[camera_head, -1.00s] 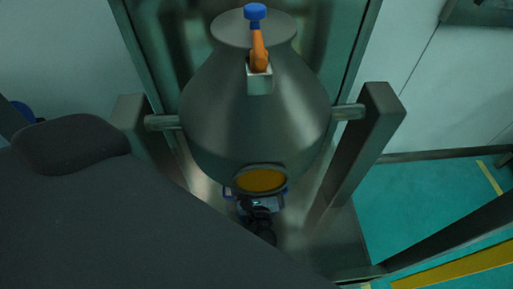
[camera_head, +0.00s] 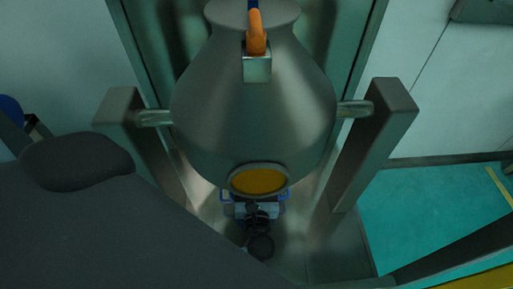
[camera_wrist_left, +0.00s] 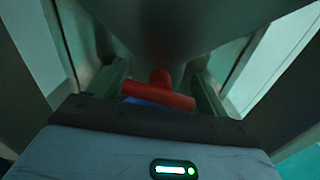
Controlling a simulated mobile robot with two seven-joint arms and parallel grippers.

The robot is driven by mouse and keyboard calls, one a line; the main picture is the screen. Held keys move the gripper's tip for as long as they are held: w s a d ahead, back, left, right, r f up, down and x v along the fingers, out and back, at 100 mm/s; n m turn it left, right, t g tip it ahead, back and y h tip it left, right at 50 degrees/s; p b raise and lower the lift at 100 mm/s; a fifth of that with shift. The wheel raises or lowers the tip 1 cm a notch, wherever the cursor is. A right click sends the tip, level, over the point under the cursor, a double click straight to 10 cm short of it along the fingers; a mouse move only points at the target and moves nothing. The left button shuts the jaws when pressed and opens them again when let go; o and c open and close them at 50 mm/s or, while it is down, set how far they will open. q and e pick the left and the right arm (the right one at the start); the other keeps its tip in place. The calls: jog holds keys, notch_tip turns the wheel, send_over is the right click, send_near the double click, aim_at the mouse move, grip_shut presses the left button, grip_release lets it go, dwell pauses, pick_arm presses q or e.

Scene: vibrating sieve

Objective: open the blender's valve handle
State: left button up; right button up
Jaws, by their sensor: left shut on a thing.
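The grey metal blender (camera_head: 225,110) hangs between two posts in the head view. In the left wrist view, a red bar-shaped handle (camera_wrist_left: 160,97) with a short red stem lies under the blender's grey body (camera_wrist_left: 170,25). I take it to be the valve handle. My left gripper (camera_wrist_left: 160,82) has one finger on each side of it and is shut on it. A blue part (camera_wrist_left: 143,103) shows just below the red bar. In the head view the blender hides my left fingers and the red handle. My right gripper is not in view.
An orange handle (camera_head: 256,35) on a bracket is at the blender's top. A round yellow disc (camera_head: 258,181) is low on its front. The left post (camera_head: 125,108) and right post (camera_head: 375,125) flank it. Green floor (camera_head: 430,215) is clear at the right.

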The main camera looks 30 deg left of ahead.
pick_arm(q)
jog(key=shift+d, duration=0.15)
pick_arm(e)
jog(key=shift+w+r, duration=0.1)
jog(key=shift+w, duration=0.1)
pick_arm(q)
jog(key=o, duration=1)
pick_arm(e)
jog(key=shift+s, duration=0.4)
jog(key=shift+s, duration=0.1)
